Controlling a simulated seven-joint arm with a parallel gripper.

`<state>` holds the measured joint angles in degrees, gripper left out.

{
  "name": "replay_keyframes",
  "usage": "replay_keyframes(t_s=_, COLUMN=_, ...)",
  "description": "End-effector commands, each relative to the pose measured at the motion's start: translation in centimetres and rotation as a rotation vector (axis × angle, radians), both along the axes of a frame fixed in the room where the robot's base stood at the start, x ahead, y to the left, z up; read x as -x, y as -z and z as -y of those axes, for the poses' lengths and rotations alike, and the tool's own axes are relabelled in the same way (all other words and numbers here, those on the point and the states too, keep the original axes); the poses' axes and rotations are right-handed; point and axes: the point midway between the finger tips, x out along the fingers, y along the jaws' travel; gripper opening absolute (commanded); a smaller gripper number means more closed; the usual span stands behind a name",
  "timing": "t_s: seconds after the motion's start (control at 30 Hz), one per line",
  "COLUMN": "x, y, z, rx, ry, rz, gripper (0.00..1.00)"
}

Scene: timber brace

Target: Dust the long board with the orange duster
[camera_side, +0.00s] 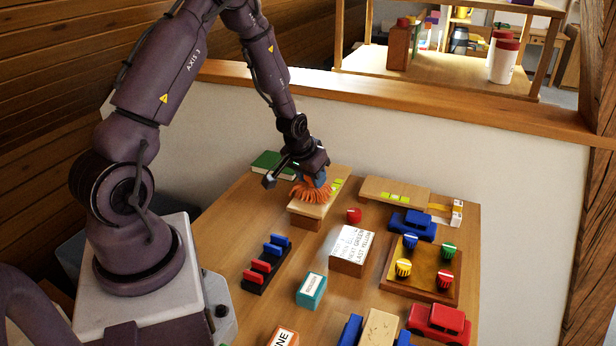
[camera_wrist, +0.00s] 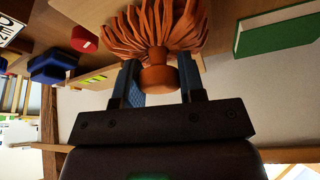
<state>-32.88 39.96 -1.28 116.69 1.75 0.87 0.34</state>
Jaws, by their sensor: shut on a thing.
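My gripper (camera_side: 313,176) is shut on the orange duster (camera_side: 311,192), fingers on either side of its round orange handle, which shows in the wrist view (camera_wrist: 160,80). The duster's strands spread over the top of a pale wooden board (camera_side: 306,209) with yellow-green squares at its far end. The strands seem to touch that board, but I cannot tell how firmly. A second pale board (camera_side: 380,189) with yellow-green squares lies to the right, apart from the duster. I cannot tell for sure which is the long board.
A green book (camera_side: 272,165) lies behind the duster. A red piece (camera_side: 354,215), a lettered block (camera_side: 349,262), a blue toy car (camera_side: 412,225) and a tray with several knobs (camera_side: 397,283) stand to the right. A rack of red and blue pieces (camera_side: 259,280) is in front.

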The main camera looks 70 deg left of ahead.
Motion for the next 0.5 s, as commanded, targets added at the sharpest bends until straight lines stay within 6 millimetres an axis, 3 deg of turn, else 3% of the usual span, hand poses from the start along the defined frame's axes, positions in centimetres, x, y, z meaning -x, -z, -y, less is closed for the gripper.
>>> replay_keyframes(t_s=0.5, x=-3.3, y=0.1, z=-3.4, rx=-0.001, ry=-0.001, rz=0.001, gripper=0.14)
